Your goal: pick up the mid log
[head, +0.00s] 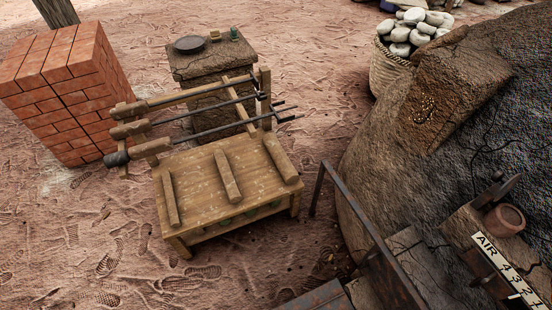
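Three logs lie side by side, apart from each other, on a low wooden table (198,198). The mid log (227,177) is in the middle and is medium thick. A thinner log (170,199) lies to its left, and a thicker log (281,158) lies to its right near the table's right edge. Nothing covers the mid log. My gripper is not in view.
A wooden rack (180,97) with dark metal rods stands behind the table. A brick stack (62,100) is at left, a mud pedestal (205,68) behind. A mud kiln (420,150) and metal rail (365,230) stand right. Ground front left is clear.

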